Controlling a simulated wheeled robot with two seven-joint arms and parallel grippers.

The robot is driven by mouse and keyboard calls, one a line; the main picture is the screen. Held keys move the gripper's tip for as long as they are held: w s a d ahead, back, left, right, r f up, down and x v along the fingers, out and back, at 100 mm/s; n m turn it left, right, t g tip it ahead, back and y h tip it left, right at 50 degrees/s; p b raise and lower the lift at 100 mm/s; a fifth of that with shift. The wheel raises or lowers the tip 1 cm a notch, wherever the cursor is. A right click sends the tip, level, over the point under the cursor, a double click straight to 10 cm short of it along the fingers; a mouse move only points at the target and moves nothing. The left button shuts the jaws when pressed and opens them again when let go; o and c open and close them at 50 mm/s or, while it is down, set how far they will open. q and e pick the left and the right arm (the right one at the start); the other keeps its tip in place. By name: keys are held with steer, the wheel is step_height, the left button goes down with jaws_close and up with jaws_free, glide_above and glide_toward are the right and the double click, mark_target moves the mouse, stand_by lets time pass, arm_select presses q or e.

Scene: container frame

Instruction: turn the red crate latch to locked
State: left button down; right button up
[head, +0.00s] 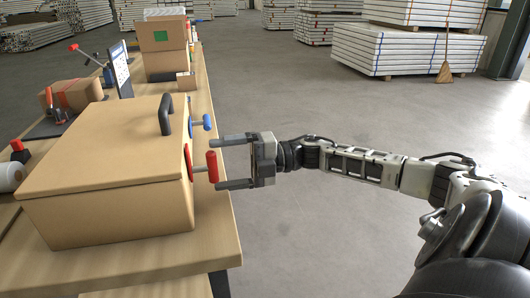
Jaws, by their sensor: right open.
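The tan crate (100,222) stands on the near end of the wooden table, its lid down with a dark handle (166,114) on top. The red latch (212,167) sticks out from the crate's right side, its grip pointing up and outward. My right gripper (233,162) comes in from the right. Its two fingers are spread on the far and near sides of the red latch and look apart from it. A blue latch (206,122) sits farther back on the same side. My left gripper is not in view.
The table (214,240) carries cardboard boxes (164,48), an orange-strapped parcel (72,95) and a white board (120,68) farther back. A white roll (10,177) lies left of the crate. The floor right of the table is clear.

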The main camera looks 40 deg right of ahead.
steer(key=p+v, duration=0.1)
steer(key=v, duration=1.2)
steer(key=shift+d, duration=0.1)
